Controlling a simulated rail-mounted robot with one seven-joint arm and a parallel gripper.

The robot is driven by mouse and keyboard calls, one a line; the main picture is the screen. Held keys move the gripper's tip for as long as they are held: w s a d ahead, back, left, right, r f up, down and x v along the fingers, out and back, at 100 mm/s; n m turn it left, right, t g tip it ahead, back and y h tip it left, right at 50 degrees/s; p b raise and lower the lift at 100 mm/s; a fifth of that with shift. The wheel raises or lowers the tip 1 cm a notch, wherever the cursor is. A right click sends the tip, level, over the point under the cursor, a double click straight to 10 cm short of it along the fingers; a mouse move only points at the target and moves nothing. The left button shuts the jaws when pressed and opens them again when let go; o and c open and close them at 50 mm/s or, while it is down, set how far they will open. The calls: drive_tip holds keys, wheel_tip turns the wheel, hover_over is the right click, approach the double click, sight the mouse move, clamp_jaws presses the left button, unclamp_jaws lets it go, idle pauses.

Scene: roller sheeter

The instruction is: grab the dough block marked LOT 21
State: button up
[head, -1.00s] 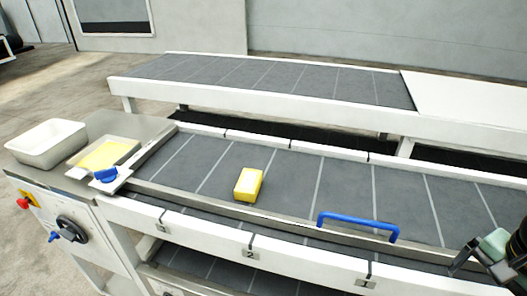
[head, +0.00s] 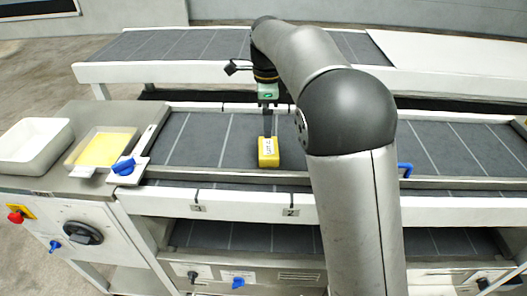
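A yellow dough block (head: 268,155) lies on the dark near belt (head: 200,145), close to its front rail. It has a pale label with dark print on top, too small to read for certain. My gripper (head: 267,132) points down at the block from above and behind, with its dark fingertips at the block's far top edge. The fingers look like one thin dark shape, so I cannot tell whether they are open or shut, or whether they touch the block.
A white tub (head: 35,148) and a shallow tray with a yellow sheet (head: 103,150) stand on the left table. A blue knob (head: 123,167) is at the belt's left end. A blue handle (head: 405,169) shows beside my arm. The far belt (head: 160,45) runs behind.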

sight(268, 147)
wheel_tip(268, 147, down, 6)
drive_tip(key=shift+f+p, duration=0.15)
drive_tip(key=shift+p, duration=0.15)
drive_tip(key=f, duration=0.2)
drive_tip(key=f+p, duration=0.1)
drive_tip(key=f, duration=0.1)
drive_tip(key=shift+s+d, duration=0.1)
drive_tip(key=shift+d, duration=0.2)
drive_tip(key=shift+f, duration=0.7)
drive_tip(key=c, duration=0.9)
